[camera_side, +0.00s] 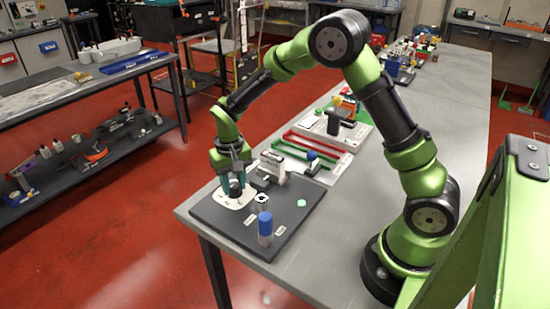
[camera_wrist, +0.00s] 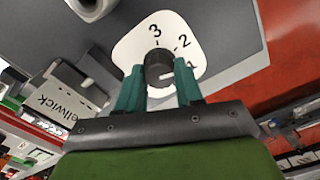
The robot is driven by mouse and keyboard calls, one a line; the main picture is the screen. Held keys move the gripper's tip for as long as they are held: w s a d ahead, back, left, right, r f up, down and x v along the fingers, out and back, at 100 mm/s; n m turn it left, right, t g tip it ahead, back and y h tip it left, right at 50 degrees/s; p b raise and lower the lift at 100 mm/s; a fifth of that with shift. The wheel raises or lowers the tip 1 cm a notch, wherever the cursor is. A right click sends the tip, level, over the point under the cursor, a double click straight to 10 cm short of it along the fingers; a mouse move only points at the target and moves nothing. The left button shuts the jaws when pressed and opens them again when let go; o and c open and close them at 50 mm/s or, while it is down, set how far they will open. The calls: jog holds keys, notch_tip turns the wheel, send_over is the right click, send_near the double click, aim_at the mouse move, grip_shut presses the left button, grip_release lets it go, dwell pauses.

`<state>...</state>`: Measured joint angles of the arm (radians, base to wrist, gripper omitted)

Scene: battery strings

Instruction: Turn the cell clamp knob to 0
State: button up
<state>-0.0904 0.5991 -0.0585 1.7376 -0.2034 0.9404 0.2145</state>
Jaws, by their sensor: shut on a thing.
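The black clamp knob (camera_wrist: 157,68) sits on a white dial plate (camera_wrist: 130,50) marked 3, 2 and a partly covered 1. A white line on the knob points right, close to the 1; I see no 0, and part of the dial is hidden behind my fingers. My gripper (camera_wrist: 160,80) has its two teal fingers on either side of the knob, shut on it. In the side view my gripper (camera_side: 236,179) points down over the knob (camera_side: 235,188) at the board's left end.
The dark board (camera_side: 285,235) also bears a blue-topped cylinder (camera_side: 265,226), a pale cylinder (camera_side: 262,202), a green disc (camera_side: 301,203) and a grey block device (camera_side: 270,168) close beside my gripper. Red and green rails (camera_side: 310,146) lie behind. The bench is clear right of the board.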

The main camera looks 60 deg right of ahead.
jog(key=shift+m, duration=0.3)
jog(key=m, duration=0.5)
jog(key=shift+m, duration=0.4)
jog(key=shift+m, duration=0.3)
jog(key=m, duration=0.4)
jog(key=shift+m, duration=0.5)
jog(key=m, duration=0.2)
jog(key=shift+m, duration=0.4)
jog(key=o, duration=0.9)
